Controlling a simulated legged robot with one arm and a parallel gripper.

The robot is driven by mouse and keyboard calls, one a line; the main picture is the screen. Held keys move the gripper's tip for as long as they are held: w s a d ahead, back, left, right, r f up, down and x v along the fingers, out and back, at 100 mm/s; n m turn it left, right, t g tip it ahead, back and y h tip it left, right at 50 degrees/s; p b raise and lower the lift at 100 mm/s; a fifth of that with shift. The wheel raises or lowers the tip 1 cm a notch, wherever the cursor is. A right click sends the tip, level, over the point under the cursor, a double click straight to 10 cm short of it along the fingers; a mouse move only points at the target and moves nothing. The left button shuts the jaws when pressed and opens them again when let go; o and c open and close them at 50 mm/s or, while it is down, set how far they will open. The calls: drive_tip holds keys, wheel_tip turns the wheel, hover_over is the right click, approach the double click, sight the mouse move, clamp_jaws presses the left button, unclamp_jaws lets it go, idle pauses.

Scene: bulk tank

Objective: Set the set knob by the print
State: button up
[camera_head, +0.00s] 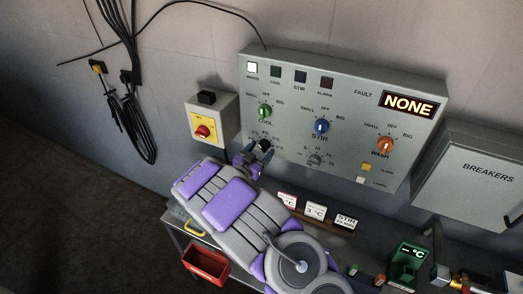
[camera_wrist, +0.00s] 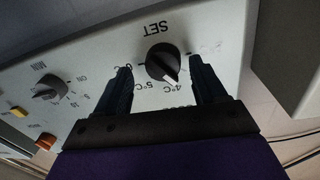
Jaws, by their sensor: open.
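The black set knob (camera_wrist: 164,62) sits on the grey panel under upside-down SET lettering in the wrist view. Its pale pointer mark faces the printed 4°C. A 5°C print is beside that; other scale marks are partly hidden by my fingers. My gripper (camera_wrist: 160,68) is open, one finger on each side of the knob; I cannot tell whether they touch it. In the head view the set knob (camera_head: 265,145) is at the panel's lower left, with my gripper (camera_head: 252,153) at it.
Green COOL (camera_head: 264,111), blue STIR (camera_head: 322,126) and orange WASH (camera_head: 385,146) knobs are above and right. A grey MIN knob (camera_wrist: 48,88) is beside the set knob. A green °C display (camera_head: 408,262) stands lower right.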

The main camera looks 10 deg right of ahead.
drive_tip(key=shift+w+d, duration=0.3)
drive_tip(key=shift+w, duration=0.2)
drive_tip(key=shift+w+a, duration=0.15)
drive_tip(key=shift+a, duration=0.2)
drive_tip(key=shift+d, duration=0.4)
drive_tip(key=c, duration=0.4)
drive_tip(key=shift+a, duration=0.15)
drive_tip(key=c, duration=0.6)
drive_tip(key=shift+c, duration=0.2)
drive_tip(key=shift+n+p, duration=0.3)
drive_tip(key=shift+p, duration=0.2)
drive_tip(key=shift+r+n+p, duration=0.15)
drive_tip(key=shift+n+p, duration=0.25)
drive_tip(key=shift+p, duration=0.65)
drive_tip(key=shift+f+n+p, duration=0.25)
drive_tip(key=shift+n+p, duration=0.35)
drive_tip(key=shift+p, duration=0.1)
